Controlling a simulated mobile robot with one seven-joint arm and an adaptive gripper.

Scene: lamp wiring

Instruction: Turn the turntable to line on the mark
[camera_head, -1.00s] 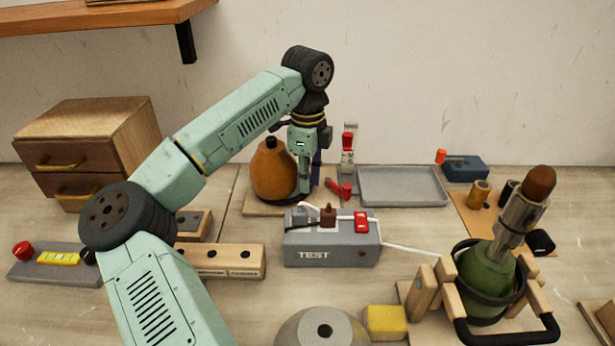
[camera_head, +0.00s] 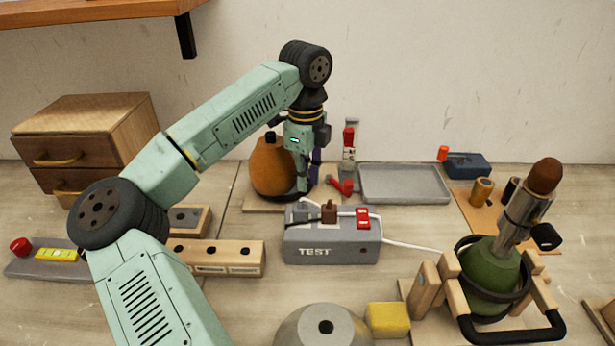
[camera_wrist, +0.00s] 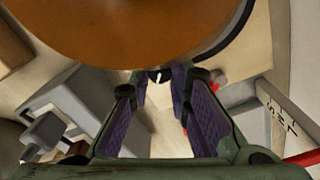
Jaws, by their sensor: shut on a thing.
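The turntable (camera_head: 292,196) is a low dark disc on a wooden board (camera_head: 257,206) at the back middle. An orange rounded lamp body (camera_head: 269,168) with a dark neck stands upright on it. My gripper (camera_head: 304,190) points down at the right side of the lamp body, at the turntable's edge. In the wrist view, my purple-padded fingers (camera_wrist: 160,78) are shut on the turntable's edge, with a small white line showing between the tips. The orange body (camera_wrist: 130,30) fills the top there. The fingers hide the gripped part, and I cannot make out the alignment with a mark.
A grey TEST box (camera_head: 330,245) stands in front. A red-handled tool (camera_head: 343,186) and a grey tray (camera_head: 404,184) lie to the right. A green lamp body (camera_head: 490,280) sits in a wooden cradle at front right. A wooden drawer cabinet (camera_head: 90,145) stands at left.

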